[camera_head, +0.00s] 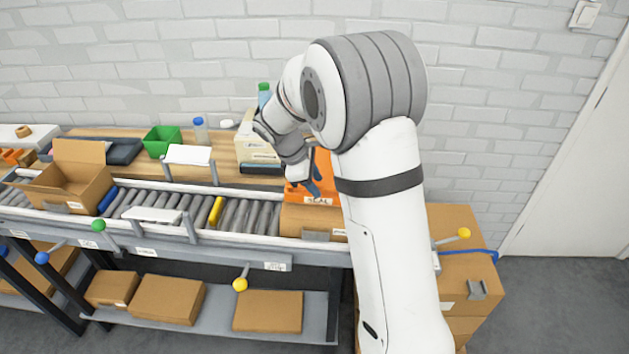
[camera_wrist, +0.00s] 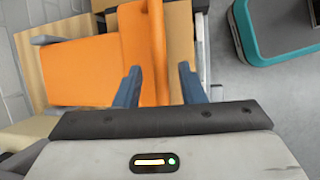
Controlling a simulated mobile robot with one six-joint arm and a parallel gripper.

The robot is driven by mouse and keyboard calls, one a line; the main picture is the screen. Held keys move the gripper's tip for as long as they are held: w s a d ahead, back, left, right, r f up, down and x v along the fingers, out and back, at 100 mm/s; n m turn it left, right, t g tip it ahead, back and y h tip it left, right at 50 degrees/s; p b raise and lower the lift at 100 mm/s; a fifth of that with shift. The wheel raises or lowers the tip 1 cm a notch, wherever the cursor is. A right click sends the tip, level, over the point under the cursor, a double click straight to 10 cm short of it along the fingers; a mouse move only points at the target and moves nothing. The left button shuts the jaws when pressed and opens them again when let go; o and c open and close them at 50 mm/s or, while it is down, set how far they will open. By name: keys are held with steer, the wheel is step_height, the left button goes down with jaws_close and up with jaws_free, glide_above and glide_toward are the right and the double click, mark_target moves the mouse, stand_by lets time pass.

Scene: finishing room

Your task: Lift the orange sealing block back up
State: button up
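The orange sealing block (camera_head: 325,185), with a white SEAL label, is at the right end of the conveyor, directly above a closed cardboard box (camera_head: 312,218). My arm hides part of it. My gripper (camera_head: 312,188) is at the block with its blue fingers pointing down. In the wrist view, the orange sealing block (camera_wrist: 145,40) shows as a bar between and beyond the fingers, with a wider orange part to the left. The gripper (camera_wrist: 160,80) is open, its fingers apart, with cardboard showing beside the right finger. I cannot tell whether either finger touches the block.
An open cardboard box (camera_head: 75,190) stands on the left of the roller conveyor (camera_head: 245,215). A green bin (camera_head: 161,140) and bottles stand on the wooden bench behind. Cardboard boxes (camera_head: 268,311) lie on the shelf below. A stacked carton (camera_head: 460,235) stands right of my arm.

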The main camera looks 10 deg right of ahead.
steer(key=shift+f, duration=0.2)
steer(key=shift+c, duration=0.4)
jaws_close()
